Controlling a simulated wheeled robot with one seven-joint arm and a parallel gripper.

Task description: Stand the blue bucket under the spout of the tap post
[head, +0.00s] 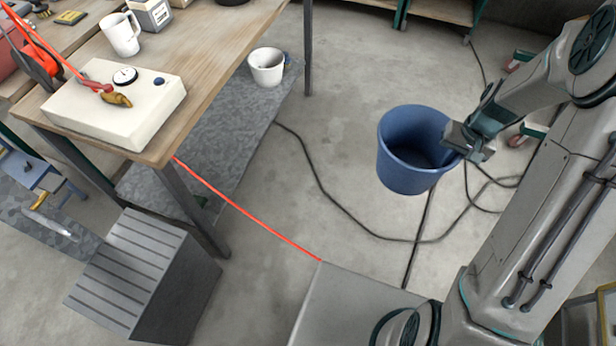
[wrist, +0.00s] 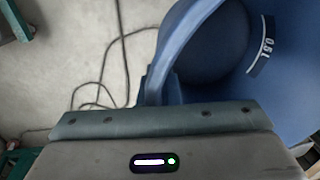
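The blue bucket (head: 408,168) is right of centre in the head view, its open top facing up and its inside empty. My gripper (head: 456,146) is at the right side of its rim, shut on the bucket wall. In the wrist view the bucket (wrist: 215,45) fills the upper right, with a white 0.5 L mark inside, and its wall runs between the fingers of my gripper (wrist: 158,88). The bucket appears to hang above the floor; its exact height is hard to tell. I cannot make out a tap post or spout in either view.
A wooden workbench (head: 205,62) at upper left carries a white gauge box (head: 118,108) and a mug (head: 121,36). A white pot (head: 266,66) stands on its lower shelf. A grey ribbed block (head: 140,270) is at lower left. Black cables (head: 330,195) and a red line (head: 245,210) cross the open concrete floor.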

